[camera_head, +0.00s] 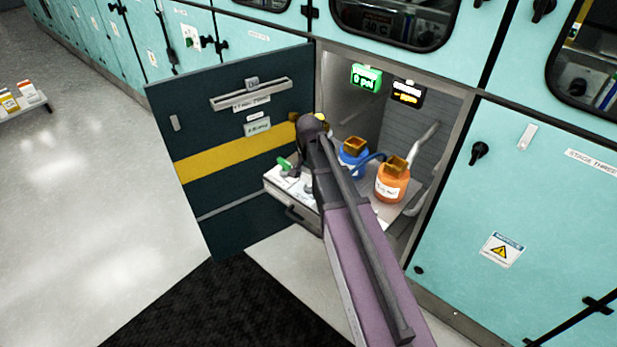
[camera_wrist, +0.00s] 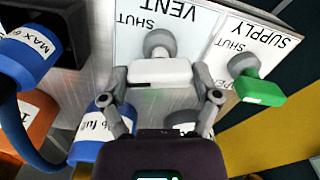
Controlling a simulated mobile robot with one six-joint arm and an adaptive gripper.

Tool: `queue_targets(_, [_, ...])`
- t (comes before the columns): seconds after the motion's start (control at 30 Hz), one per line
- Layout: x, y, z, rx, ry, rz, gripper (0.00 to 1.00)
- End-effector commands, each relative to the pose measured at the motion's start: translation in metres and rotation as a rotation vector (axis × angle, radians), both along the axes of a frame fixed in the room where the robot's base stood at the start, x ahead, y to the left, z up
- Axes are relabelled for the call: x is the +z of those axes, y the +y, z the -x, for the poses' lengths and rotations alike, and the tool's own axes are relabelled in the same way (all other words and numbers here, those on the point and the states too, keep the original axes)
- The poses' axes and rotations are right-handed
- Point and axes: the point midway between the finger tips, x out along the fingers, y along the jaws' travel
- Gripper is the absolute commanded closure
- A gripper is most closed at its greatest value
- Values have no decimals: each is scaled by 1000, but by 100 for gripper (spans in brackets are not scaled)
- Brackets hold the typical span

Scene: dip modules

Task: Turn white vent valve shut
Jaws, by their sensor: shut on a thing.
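The white vent valve handle (camera_wrist: 160,72) is a white bar on a round grey stem, in front of a white label reading VENT and SHUT (camera_wrist: 178,22). The bar lies crosswise in the wrist view. My gripper (camera_wrist: 160,82) has a finger at each end of the bar and is shut on it. In the head view my arm covers the vent valve and my gripper.
The green supply valve handle (camera_wrist: 258,90) is close beside, right in the wrist view. A blue bottle (camera_head: 352,165) and an orange bottle (camera_head: 391,184) stand on the pulled-out tray (camera_head: 273,184). The open dark door (camera_head: 235,150) is left. A green display (camera_head: 366,78) reads 0 psi.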

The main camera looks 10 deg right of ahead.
Motion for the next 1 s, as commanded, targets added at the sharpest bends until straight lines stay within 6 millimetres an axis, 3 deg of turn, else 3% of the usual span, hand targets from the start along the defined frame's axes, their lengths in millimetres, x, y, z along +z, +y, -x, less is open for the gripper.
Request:
queue_targets(0.4, [-1,-1,2,-260,5,2,68])
queue_targets(0.97, [-1,-1,3,-304,6,4,68])
queue_targets(1.0, [-1,-1,3,-304,6,4,14])
